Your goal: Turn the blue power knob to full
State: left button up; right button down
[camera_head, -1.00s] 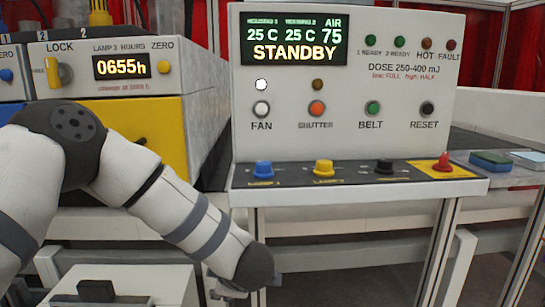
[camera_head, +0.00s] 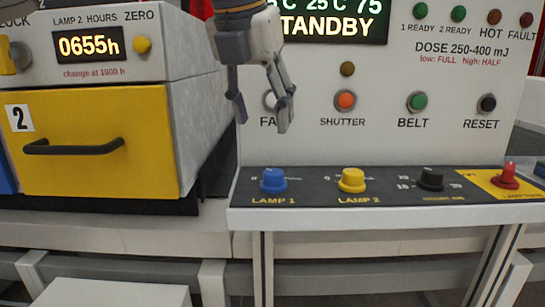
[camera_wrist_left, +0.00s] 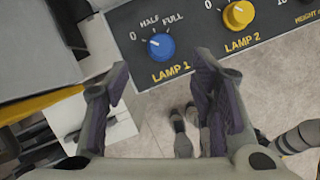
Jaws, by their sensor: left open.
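The blue power knob (camera_head: 273,180), labelled LAMP 1, stands on the dark sloped strip at the left end of the console. In the left wrist view the blue knob (camera_wrist_left: 161,47) shows its 0, HALF and FULL marks, and its white pointer line appears turned toward 0. My left gripper (camera_head: 262,115) is open and empty, fingers pointing down, above the knob and in front of the FAN button. In the left wrist view the open fingers (camera_wrist_left: 162,82) are spread, with the knob beyond them, between and above their tips. They do not touch it. My right gripper is not in view.
A yellow LAMP 2 knob (camera_head: 352,181), a black knob (camera_head: 430,179) and a red knob (camera_head: 506,176) stand to the right on the same strip. The upright panel (camera_head: 390,135) rises behind. A yellow drawer (camera_head: 90,165) with a black handle is at the left.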

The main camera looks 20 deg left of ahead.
aim_at(273, 171)
pick_arm(q)
jog(key=x, duration=1.1)
jog(key=shift+s+f, duration=0.35)
jog(key=c, duration=1.1)
